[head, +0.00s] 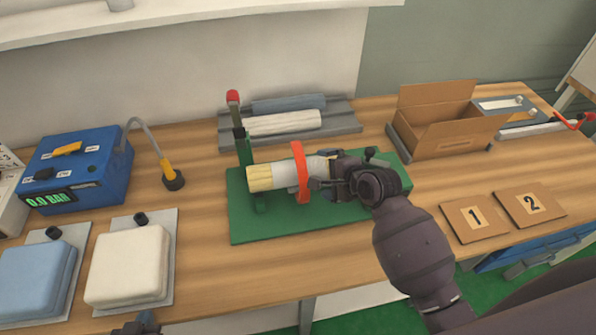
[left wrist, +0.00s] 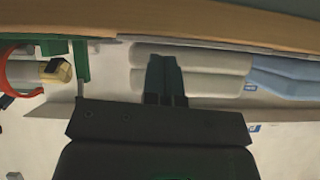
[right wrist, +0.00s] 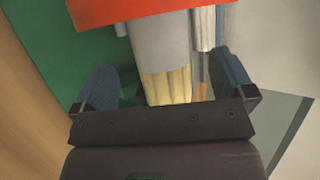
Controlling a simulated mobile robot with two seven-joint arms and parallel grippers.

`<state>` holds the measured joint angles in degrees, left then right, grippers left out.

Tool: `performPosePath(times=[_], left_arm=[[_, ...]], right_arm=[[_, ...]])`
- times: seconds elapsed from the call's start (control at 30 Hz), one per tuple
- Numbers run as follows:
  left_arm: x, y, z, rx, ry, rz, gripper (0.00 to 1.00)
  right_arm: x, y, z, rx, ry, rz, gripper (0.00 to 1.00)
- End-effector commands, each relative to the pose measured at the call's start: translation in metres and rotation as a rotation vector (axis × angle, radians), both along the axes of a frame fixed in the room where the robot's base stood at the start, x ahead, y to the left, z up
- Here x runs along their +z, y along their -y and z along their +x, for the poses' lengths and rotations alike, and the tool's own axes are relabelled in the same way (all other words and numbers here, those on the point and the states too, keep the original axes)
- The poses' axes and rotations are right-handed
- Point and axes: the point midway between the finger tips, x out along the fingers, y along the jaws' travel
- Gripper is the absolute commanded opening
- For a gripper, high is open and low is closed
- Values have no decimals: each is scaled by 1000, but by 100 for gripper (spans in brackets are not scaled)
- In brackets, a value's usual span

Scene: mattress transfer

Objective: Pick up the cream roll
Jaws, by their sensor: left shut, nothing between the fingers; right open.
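A cream roll (head: 258,177) in a pale grey sleeve lies level above a green base (head: 240,222), with an orange ring (head: 299,172) around it. My right gripper (head: 325,178) is at the roll's right end. In the right wrist view the roll's yellowish folded end (right wrist: 168,86) sits between the open fingers (right wrist: 168,88), with no clear grip. Another cream roll (head: 284,123) lies on the grey rack at the back. My left gripper (head: 140,325) is just in view at the bottom, shut and empty, near the flat cream mattress (head: 128,265).
A blue roll (head: 289,103) lies behind the rack's cream roll. A flat blue mattress (head: 35,280) and a blue pump box (head: 75,168) stand left. An open cardboard box (head: 445,130) and number plates 1 (head: 474,217) and 2 (head: 531,204) are right. A green post (head: 243,150) stands beside the sleeved roll.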

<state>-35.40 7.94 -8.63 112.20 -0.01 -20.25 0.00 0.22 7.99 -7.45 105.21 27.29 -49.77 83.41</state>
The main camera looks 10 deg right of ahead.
Motion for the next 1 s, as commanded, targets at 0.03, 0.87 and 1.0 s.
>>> performPosePath(times=[0.03, 0.87, 1.0], left_arm=[[0, 0, 0, -1, 1, 1, 0], [2, -1, -1, -1, -4, 2, 0], [2, -1, -1, 0, -5, 2, 0]], right_arm=[[-1, -1, 2, 0, 0, 0, 100], [-31, -21, 40, 1, 0, 0, 100], [-31, -21, 40, 1, 0, 0, 83]])
